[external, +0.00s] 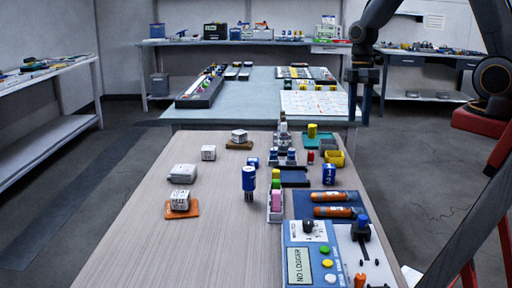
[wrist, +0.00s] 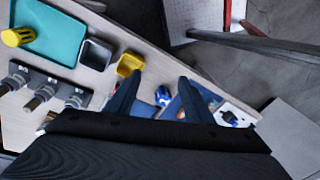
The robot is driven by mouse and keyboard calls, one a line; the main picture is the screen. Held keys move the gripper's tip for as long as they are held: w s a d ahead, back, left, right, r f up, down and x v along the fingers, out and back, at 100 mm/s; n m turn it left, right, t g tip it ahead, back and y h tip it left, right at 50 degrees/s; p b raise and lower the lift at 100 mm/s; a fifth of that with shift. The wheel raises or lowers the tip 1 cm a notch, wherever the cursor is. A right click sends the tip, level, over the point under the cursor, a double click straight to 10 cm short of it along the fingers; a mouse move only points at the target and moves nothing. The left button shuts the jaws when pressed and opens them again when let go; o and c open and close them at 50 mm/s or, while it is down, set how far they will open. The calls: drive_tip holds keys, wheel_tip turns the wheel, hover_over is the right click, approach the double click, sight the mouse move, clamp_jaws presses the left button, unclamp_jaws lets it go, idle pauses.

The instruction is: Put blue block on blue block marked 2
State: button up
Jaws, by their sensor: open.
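A blue block with white marks that look like a 1 above a 2 (external: 329,174) stands upright at the right of the near table; I cannot tell whether it is one block or two stacked. In the wrist view a blue item with a white mark (wrist: 163,95) shows between the fingers and looks like the same block. My gripper (external: 360,118) is open and empty, raised above the right side and apart from the blocks. Its two dark fingers (wrist: 159,79) spread in the wrist view.
A blue pronged cylinder (external: 248,178) stands left of a rack of coloured blocks (external: 276,215). Orange cylinders (external: 334,211) lie on a blue mat. A yellow bin (external: 334,159) and teal tray (external: 318,138) sit behind.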

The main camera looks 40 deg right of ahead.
drive_tip(key=s+d+m+t+h, duration=0.1)
drive_tip(key=s+d+m, duration=0.4)
drive_tip(key=m, duration=0.8)
drive_tip(key=shift+s+d+r+m+t, duration=0.3)
drive_tip(key=shift+d+r+m+t, duration=0.15)
drive_tip(key=shift+d, duration=1.2)
